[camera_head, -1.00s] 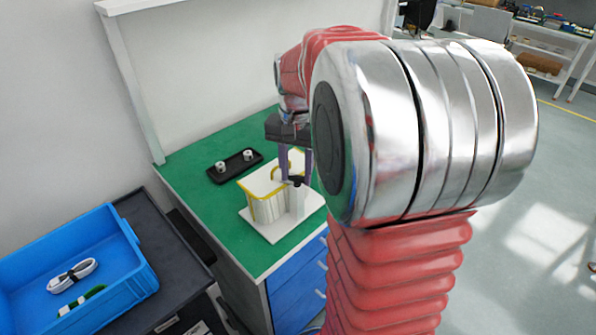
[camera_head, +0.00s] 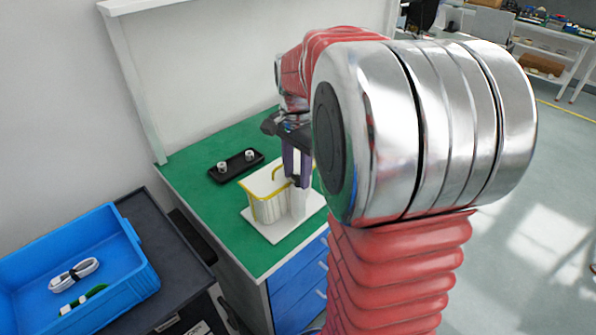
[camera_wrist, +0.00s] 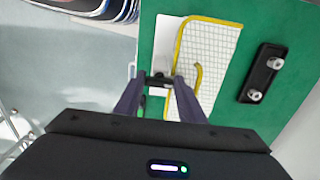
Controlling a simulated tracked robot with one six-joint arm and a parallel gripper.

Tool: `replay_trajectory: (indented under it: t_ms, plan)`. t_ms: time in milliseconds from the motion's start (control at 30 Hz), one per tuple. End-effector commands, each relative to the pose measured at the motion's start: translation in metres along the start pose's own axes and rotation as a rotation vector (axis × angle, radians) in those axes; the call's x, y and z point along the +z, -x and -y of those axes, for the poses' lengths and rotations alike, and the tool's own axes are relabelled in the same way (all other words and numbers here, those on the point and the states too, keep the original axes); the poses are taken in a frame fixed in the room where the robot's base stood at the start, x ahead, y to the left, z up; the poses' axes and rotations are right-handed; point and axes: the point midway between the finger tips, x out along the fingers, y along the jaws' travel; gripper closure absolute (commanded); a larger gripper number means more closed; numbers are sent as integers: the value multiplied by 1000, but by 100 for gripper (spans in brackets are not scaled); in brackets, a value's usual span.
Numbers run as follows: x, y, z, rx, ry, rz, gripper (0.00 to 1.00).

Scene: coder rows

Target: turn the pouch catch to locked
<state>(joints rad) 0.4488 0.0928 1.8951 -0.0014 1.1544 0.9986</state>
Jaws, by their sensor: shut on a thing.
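The pouch (camera_head: 268,206) is white with yellow trim and stands on a white base plate (camera_head: 272,232) on the green bench top. In the wrist view the pouch (camera_wrist: 212,58) shows from above, with a yellow strap across it. A white post (camera_head: 299,205) stands beside the pouch, to its right in the head view. My gripper (camera_head: 296,183) points down at the top of this post. In the wrist view its fingers (camera_wrist: 158,84) are on either side of the small dark catch (camera_wrist: 159,79), shut on it. The catch's exact setting cannot be read.
A black tray (camera_head: 237,173) with two small white-metal pieces lies behind the pouch. A blue bin (camera_head: 140,262) with a white cable bundle (camera_head: 74,275) and a green item stands on a dark cabinet at left. My arm hides the bench's right side.

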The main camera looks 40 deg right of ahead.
Motion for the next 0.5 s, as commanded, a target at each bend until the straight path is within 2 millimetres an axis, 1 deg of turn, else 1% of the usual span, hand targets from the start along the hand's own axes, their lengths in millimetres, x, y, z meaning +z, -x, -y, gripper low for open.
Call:
replay_trajectory:
  t_ms: [200, 233, 400, 500]
  plan:
    - [1, 1, 2, -6, -1, 1, 86]
    - [1, 1, 2, -6, -1, 1, 63]
    - [1, 1, 1, -4, -1, 1, 51]
    - [0, 1, 1, -3, 0, 1, 45]
